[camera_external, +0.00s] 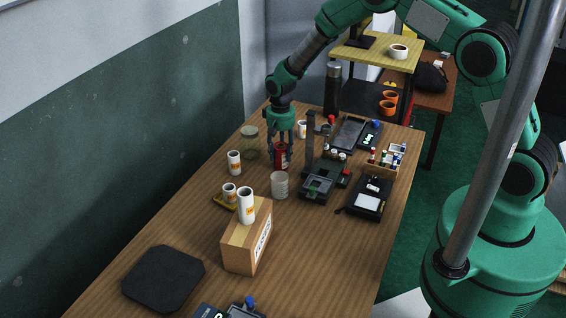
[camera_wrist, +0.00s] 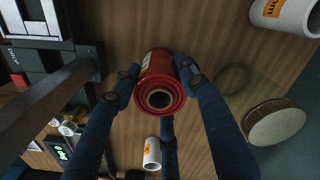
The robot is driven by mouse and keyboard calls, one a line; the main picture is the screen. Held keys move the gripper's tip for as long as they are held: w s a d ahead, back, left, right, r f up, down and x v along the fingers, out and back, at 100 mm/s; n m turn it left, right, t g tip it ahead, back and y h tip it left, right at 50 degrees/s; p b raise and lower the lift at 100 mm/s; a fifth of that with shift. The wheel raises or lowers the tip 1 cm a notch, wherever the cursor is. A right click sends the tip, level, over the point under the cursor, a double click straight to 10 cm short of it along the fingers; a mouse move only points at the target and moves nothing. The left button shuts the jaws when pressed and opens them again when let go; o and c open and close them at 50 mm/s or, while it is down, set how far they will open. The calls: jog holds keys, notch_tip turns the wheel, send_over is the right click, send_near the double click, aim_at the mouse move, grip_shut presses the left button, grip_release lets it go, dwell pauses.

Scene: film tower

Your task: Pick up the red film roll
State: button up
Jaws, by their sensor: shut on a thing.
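The red film roll (camera_external: 281,156) is near the middle of the wooden table in the external view. My gripper (camera_external: 280,147) reaches down from above and is shut on it. In the wrist view the red roll (camera_wrist: 160,85) shows its round end with a hollow core. The fingers of my gripper (camera_wrist: 160,82) touch it from both sides, and a third finger shows below it. The roll looks upright in the external view. I cannot tell whether its lower end touches the table.
White rolls with orange labels stand nearby, one left (camera_external: 234,163), one behind (camera_external: 302,129) and one on a cardboard box (camera_external: 246,205). A glass jar (camera_external: 249,142) and a pale cylinder (camera_external: 279,185) are close. A dark stand device (camera_external: 318,178) is right. The table's front left holds a black pad (camera_external: 163,279).

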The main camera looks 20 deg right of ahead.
jog(key=shift+r+p, duration=0.45)
jog(key=shift+r, duration=4.55)
